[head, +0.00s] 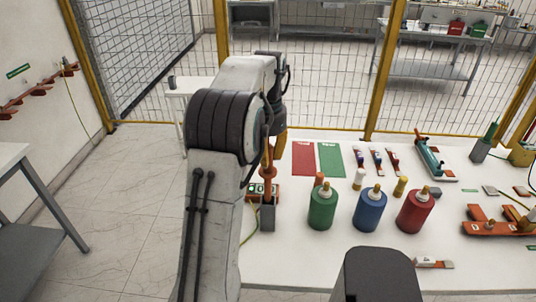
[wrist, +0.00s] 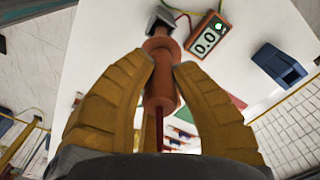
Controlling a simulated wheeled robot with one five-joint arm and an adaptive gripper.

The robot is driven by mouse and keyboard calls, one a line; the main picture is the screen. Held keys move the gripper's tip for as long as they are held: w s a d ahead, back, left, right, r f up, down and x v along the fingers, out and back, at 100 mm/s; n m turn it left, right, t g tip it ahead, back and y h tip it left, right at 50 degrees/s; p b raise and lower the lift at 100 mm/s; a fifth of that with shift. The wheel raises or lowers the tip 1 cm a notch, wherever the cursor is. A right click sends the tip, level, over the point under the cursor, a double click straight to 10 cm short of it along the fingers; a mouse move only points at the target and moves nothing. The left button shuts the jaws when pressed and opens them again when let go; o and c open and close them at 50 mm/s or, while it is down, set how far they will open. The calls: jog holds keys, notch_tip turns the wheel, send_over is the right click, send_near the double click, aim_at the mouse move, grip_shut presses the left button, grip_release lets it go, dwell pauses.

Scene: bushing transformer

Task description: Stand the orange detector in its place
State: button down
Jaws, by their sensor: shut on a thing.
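The orange detector (wrist: 162,85) is between the yellow fingers of my gripper (wrist: 163,75) in the wrist view. My gripper is shut on it. In the head view the detector (head: 268,174) hangs roughly upright below my gripper, which is partly hidden by my arm. A dark grey holder (head: 268,215) stands on the white table directly below the detector. In the wrist view the holder (wrist: 160,17) shows at the detector's far end. The detector's lower end meets the holder's top in the picture; I cannot tell how deep it sits.
An orange-framed meter reading 0.0 (wrist: 208,40) lies beside the holder. Green (head: 322,208), blue (head: 370,209) and red (head: 413,210) bottles stand to the right. Red (head: 303,158) and green (head: 331,159) mats lie behind. A yellow-framed mesh fence (head: 330,95) runs behind the table.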

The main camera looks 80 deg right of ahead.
jog(key=b, duration=0.3)
send_over(268, 185)
jog(key=d, duration=0.1)
jog(key=shift+f, duration=2.35)
jog(key=shift+f+b, duration=0.85)
jog(key=shift+f, duration=1.25)
jog(key=shift+f+b, duration=0.5)
jog(key=shift+f, duration=0.5)
jog(key=c, duration=1.1)
grip_release()
jog(key=shift+o, duration=0.2)
notch_tip(268, 185, up, 12)
jog(key=shift+f, duration=0.15)
jog(key=shift+w+r, duration=0.15)
jog(key=shift+r, duration=0.05)
